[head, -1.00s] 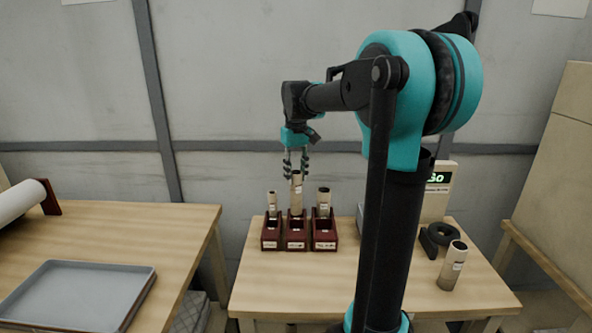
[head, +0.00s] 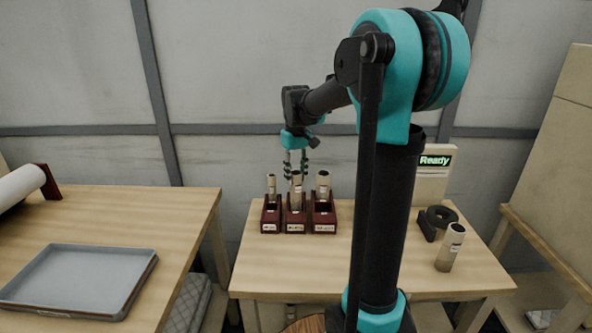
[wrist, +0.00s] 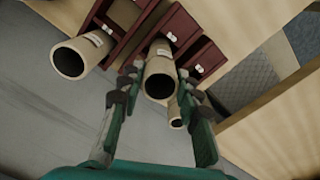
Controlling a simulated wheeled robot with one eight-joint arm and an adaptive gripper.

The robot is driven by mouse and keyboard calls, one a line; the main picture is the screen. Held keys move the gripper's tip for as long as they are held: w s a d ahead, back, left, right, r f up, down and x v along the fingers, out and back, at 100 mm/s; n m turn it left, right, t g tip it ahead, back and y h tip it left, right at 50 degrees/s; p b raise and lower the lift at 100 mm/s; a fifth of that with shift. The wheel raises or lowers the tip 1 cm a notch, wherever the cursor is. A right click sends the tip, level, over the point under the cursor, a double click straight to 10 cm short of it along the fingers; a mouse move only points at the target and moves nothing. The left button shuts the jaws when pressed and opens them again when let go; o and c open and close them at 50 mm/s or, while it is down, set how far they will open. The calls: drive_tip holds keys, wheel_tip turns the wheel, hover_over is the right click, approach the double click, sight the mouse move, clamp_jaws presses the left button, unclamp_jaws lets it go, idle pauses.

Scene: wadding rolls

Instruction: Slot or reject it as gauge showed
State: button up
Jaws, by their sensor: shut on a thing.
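Three dark red slot boxes stand side by side at the back of the table: left (head: 270,225), middle (head: 295,226) and right (head: 324,223). Each has a cardboard tube upright in it. My gripper (head: 297,174) is above the middle box, its fingers shut around the top of the middle tube (head: 297,195). The wrist view shows this tube (wrist: 159,76) between my fingers, its lower end at the middle box. The left tube (head: 272,184) and right tube (head: 322,186) stand beside it. The gauge, a black ring stand (head: 437,220), is empty; its display (head: 435,161) reads "Ready".
Another tube (head: 450,250) stands upright at the table's right. A grey tray (head: 80,282) lies empty on the left table, near a white roll (head: 20,184). The table in front of the boxes is clear. The neighbouring tubes are close to my fingers.

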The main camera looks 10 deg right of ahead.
drive_tip(key=shift+f, duration=1.35)
drive_tip(key=o, duration=0.9)
